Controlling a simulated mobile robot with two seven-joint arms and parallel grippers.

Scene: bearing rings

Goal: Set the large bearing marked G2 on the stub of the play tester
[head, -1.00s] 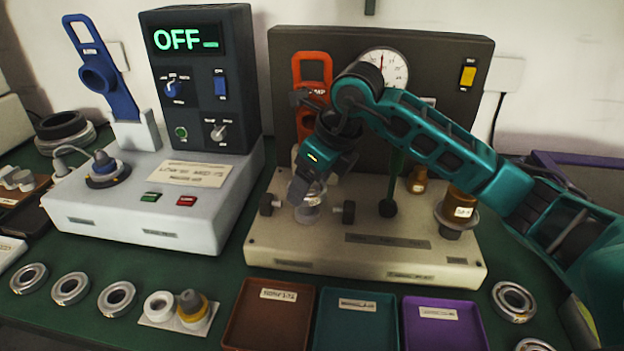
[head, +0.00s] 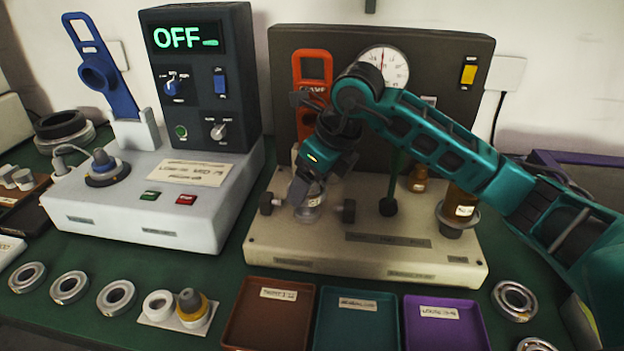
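The play tester (head: 268,235) has a beige base, a dark back panel and a round dial (head: 384,68). My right gripper (head: 308,190) points down at the front left of its base, between two dark side knobs. A shiny metal, ring-like part (head: 312,212) shows just under the fingers. I cannot tell whether it is a bearing, the stub or both, nor whether the fingers hold it. My fingers and wrist hide much of that spot. No G2 mark is readable. Two larger loose bearings lie at the right, one behind the other (head: 514,300). My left gripper is out of view.
Several smaller bearings (head: 70,287) lie at the front left. Brown (head: 232,335), teal (head: 322,335) and purple (head: 414,335) trays stand before the tester. A white device (head: 150,215) reading OFF stands to the left. An orange clamp lever (head: 312,68) rises behind my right gripper.

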